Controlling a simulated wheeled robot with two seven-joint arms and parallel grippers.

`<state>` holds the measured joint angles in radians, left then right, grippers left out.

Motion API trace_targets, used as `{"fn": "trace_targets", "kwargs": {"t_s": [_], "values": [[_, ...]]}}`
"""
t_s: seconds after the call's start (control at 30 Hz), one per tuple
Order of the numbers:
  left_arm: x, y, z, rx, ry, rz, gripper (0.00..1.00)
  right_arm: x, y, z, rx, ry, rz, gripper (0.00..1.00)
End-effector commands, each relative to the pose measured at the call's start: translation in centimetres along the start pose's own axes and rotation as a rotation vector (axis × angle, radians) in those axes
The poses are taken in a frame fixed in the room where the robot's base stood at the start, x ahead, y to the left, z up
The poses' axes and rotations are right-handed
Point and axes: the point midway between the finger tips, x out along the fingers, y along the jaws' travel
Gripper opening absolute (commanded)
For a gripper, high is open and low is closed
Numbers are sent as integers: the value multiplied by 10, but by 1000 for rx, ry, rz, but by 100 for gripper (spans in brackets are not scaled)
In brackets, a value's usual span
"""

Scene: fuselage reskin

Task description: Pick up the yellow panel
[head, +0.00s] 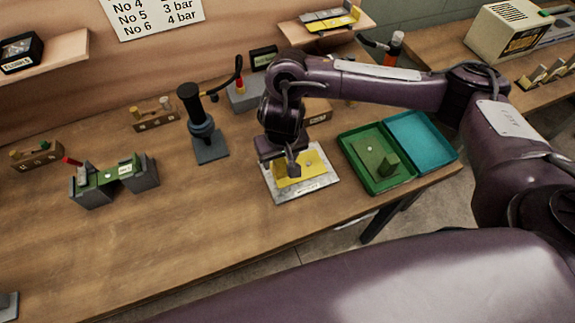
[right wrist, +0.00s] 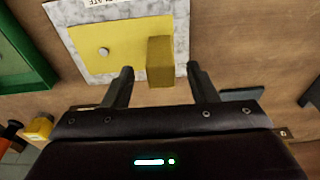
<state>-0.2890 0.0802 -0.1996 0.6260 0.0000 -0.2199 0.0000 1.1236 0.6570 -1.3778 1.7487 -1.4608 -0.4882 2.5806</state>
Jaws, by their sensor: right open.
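The yellow panel (head: 313,163) lies flat on a pale speckled plate (head: 315,185) on the bench, below my right gripper in the head view. In the right wrist view the yellow panel (right wrist: 118,47) has a small round stud and a raised yellow block (right wrist: 160,62). My right gripper (right wrist: 160,82) is open, with one finger on each side of the block's near end. Nothing is held between the fingers. The right gripper also shows in the head view (head: 292,168), partly covering the panel. My left gripper is in neither view.
A green tray (head: 345,150) with a green panel and a teal lid (head: 420,140) stands right of the plate. A black press-like tool (head: 205,135) and a grey fixture with a green piece (head: 113,172) stand to the left.

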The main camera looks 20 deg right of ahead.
Motion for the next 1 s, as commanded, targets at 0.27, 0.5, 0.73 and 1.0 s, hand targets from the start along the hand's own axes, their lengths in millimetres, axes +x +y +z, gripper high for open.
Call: {"fn": "trace_targets", "kwargs": {"t_s": [0.27,0.5,0.73,1.0], "values": [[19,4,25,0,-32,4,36,44,-1,1,1,-2,-2,53],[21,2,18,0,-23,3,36,49,-1,0,-2,1,-1,53],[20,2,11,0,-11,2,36,49,-1,0,-2,1,-1,37],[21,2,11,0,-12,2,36,49,-1,0,-2,1,-1,2]]}}
